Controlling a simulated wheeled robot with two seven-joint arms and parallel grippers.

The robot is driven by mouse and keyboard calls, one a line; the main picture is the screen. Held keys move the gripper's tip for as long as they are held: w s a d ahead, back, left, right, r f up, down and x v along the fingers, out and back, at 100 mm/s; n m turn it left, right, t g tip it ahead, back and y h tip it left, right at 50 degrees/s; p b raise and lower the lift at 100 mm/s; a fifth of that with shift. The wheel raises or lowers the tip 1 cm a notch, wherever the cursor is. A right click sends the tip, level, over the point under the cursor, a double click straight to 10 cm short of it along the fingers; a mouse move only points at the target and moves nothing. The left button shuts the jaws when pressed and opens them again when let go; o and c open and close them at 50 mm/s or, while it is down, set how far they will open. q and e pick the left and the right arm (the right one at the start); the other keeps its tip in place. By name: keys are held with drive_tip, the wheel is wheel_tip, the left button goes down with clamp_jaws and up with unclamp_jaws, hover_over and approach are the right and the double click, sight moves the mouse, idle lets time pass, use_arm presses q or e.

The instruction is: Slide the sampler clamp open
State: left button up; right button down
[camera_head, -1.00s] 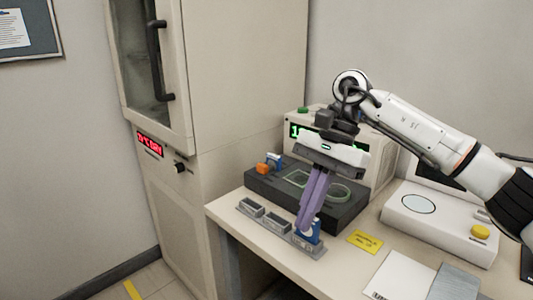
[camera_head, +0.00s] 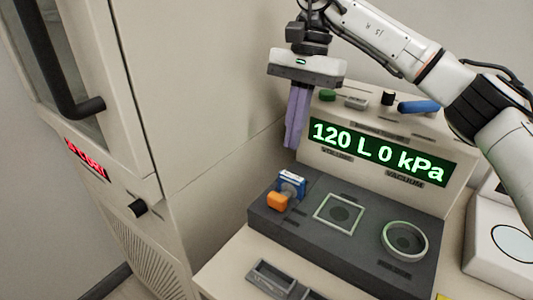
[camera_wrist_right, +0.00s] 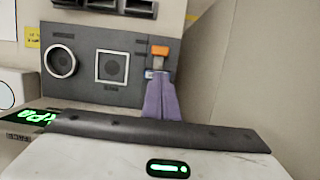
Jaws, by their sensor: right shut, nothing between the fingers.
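The sampler is a dark base (camera_head: 345,250) with a square frame (camera_head: 339,213), a round ring (camera_head: 404,240) and, at its left end, a blue clamp (camera_head: 291,184) with an orange block (camera_head: 277,201) in front of it. My right gripper (camera_head: 290,147) is shut and empty, its purple fingers pointing down above and behind the blue clamp, apart from it in the head view. In the right wrist view the orange block (camera_wrist_right: 160,50) shows just beyond the fingertips (camera_wrist_right: 161,76), and the blue part is mostly hidden by them. My left gripper is not in view.
Behind the base stands a console with a green display (camera_head: 380,152) reading 120 L 0 kPa. A tall cabinet (camera_head: 190,110) stands close on the left. Small grey trays (camera_head: 270,279) sit on the table in front.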

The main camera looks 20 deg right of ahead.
drive_tip(key=shift+s+a+f, duration=0.1)
drive_tip(key=shift+s+f, duration=0.15)
drive_tip(key=shift+f, duration=0.2)
hover_over(285, 193)
drive_tip(key=x, duration=0.2)
drive_tip(key=d+x, duration=0.1)
drive_tip(key=x, duration=0.2)
drive_tip(key=w+x, duration=0.1)
drive_tip(key=x, duration=0.1)
drive_tip(key=shift+d+f+b, duration=0.3)
drive_tip(key=shift+d+f, duration=0.05)
drive_tip(key=shift+f, duration=0.1)
drive_tip(key=shift+a+f, duration=0.1)
drive_tip(key=shift+f, duration=0.45)
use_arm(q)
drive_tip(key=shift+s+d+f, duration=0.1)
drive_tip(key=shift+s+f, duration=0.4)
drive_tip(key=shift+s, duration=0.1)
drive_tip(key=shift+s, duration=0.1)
use_arm(e)
drive_tip(key=shift+s, duration=0.1)
